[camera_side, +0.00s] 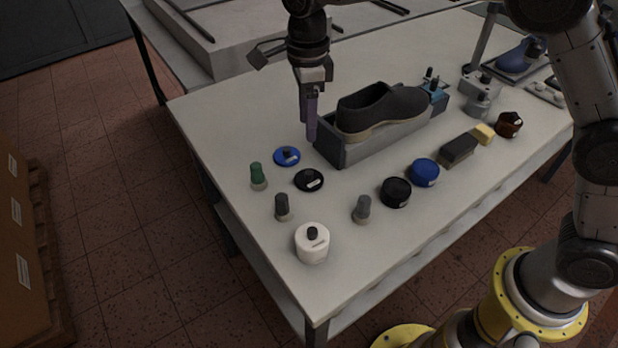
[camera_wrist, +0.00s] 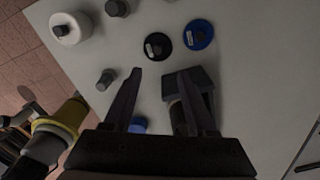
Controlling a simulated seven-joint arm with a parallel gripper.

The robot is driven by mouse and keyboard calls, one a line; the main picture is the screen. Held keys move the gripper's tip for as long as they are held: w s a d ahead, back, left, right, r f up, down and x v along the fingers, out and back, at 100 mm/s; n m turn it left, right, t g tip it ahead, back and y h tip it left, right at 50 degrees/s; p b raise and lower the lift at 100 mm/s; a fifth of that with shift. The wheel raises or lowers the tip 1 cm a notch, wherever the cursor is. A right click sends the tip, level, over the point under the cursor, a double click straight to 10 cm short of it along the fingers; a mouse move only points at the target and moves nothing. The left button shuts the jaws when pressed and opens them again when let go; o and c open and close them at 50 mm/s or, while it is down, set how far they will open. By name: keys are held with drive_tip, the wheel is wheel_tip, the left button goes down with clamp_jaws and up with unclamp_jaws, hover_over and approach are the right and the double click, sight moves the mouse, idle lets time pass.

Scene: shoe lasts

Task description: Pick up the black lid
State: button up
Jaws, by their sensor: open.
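The black lid (camera_side: 308,180) is a flat dark disc with a knob and a pale label, lying on the table in front of the blue lid (camera_side: 287,156). In the wrist view the black lid (camera_wrist: 157,46) lies beyond my fingertips, with the blue lid (camera_wrist: 198,34) to its right. My gripper (camera_side: 311,138) points down near the left end of the grey shoe holder (camera_side: 358,150), behind the black lid in the side view. In the wrist view my gripper (camera_wrist: 160,74) is open, with nothing between its fingers.
A dark shoe (camera_side: 380,107) sits on the holder. A white jar (camera_side: 312,245), green-topped bottle (camera_side: 258,176), two grey-topped bottles (camera_side: 282,207), black tub (camera_side: 395,193), blue tub (camera_side: 424,173) and dark brush (camera_side: 458,149) stand around.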

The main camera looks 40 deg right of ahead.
hover_over(309, 172)
drive_tip(key=f, duration=0.7)
drive_tip(key=shift+w+f, duration=0.2)
drive_tip(key=shift+f, duration=0.05)
drive_tip(key=shift+s+f, duration=0.2)
drive_tip(key=shift+f, duration=2.45)
clamp_jaws()
